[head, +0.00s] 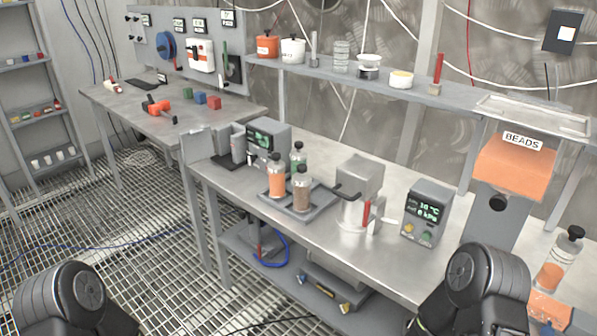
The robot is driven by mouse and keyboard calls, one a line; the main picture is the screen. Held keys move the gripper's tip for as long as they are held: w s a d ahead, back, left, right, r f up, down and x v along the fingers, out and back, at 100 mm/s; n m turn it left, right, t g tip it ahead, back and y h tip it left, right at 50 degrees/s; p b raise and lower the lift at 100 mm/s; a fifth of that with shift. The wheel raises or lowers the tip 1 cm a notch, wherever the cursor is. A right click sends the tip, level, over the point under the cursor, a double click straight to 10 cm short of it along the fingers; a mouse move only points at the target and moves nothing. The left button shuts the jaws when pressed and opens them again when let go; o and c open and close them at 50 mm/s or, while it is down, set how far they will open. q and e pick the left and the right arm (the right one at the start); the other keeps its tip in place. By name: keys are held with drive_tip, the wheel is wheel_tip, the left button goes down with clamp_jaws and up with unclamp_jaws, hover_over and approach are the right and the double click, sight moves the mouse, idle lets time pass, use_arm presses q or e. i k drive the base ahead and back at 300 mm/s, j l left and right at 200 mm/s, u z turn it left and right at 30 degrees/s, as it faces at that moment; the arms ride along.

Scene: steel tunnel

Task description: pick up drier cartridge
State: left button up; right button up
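Several cartridge-like clear cylinders with dark caps are in the head view; which one is the drier cartridge I cannot tell. One with orange filling (277,180) stands upright in a grey tray (325,207) on the steel bench. Beside it stand one with brown filling (302,192) and one with a greenish tint (298,158). Another with orange filling (550,276) is at the far right, beside the orange BEADS hopper (515,168). Two black arm parts of mine show at the bottom left and bottom right. Neither gripper is in the picture.
A metal pot-like vessel (359,195) with a red-handled part stands right of the tray. A display box (427,212) is further right, another (268,140) behind the tray. A shelf (420,97) with jars runs above the bench. A second table (130,95) stands at the back left.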

sight(298, 155)
drive_tip(key=i+j+u, duration=0.2)
drive_tip(key=u, duration=0.25)
drive_tip(key=i+u, duration=0.45)
drive_tip(key=k, duration=0.05)
